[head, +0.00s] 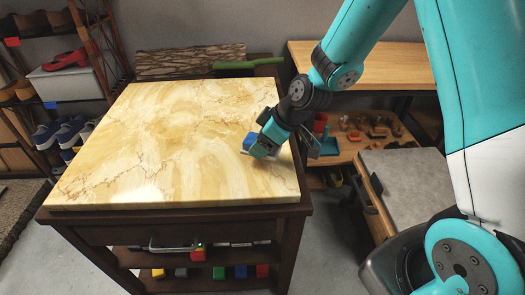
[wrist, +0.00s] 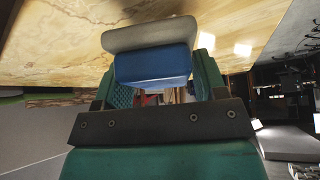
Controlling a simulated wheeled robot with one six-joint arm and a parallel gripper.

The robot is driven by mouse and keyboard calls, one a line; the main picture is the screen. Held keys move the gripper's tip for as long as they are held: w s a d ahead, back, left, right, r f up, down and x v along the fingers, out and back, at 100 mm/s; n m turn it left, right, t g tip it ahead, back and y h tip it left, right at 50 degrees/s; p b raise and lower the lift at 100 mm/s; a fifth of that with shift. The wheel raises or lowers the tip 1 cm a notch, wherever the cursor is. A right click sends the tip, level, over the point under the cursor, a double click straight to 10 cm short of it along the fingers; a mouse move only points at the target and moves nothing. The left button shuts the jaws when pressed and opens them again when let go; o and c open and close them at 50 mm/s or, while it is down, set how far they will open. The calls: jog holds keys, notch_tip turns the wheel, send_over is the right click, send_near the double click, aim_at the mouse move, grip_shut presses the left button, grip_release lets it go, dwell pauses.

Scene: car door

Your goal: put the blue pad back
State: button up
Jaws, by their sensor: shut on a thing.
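The blue pad (wrist: 153,66) is blue with a pale grey layer along one side. In the wrist view it sits between the two green fingers of my gripper (wrist: 155,75), which is shut on it. In the head view the blue pad (head: 249,140) shows at the tip of my gripper (head: 262,149), close over the right part of the marble tabletop (head: 170,130). I cannot tell whether the pad touches the top. My gripper hides part of it.
A green-handled thing (head: 248,64) lies behind the tabletop. A wooden bench (head: 385,65) stands at right. Most of the marble is clear.

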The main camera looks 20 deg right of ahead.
jog(key=shift+f, duration=1.35)
jog(key=shift+f, duration=0.1)
jog(key=shift+f+b, duration=0.15)
jog(key=shift+b, duration=0.2)
jog(key=o, duration=0.9)
jog(key=shift+d+r+p, duration=0.1)
jog(key=shift+r+p, duration=0.2)
jog(key=shift+r, duration=0.2)
jog(key=p+v, duration=0.1)
jog(key=v, duration=1)
jog(key=s+a+r+m+g, duration=0.1)
jog(key=s+a+r, duration=0.2)
jog(key=s, duration=0.4)
jog(key=s+a+r+m+g, duration=0.1)
jog(key=s+a+r, duration=0.2)
jog(key=s, duration=0.4)
jog(key=s+a+r+m+g, duration=0.1)
jog(key=s+a+r+g, duration=0.1)
jog(key=s, duration=0.4)
jog(key=shift+s+a+r+h, duration=0.2)
jog(key=shift+a+r, duration=0.2)
jog(key=shift+r, duration=0.3)
jog(key=shift+s+a+r+h, duration=0.2)
jog(key=shift+a+r, duration=0.2)
jog(key=shift+r, duration=0.3)
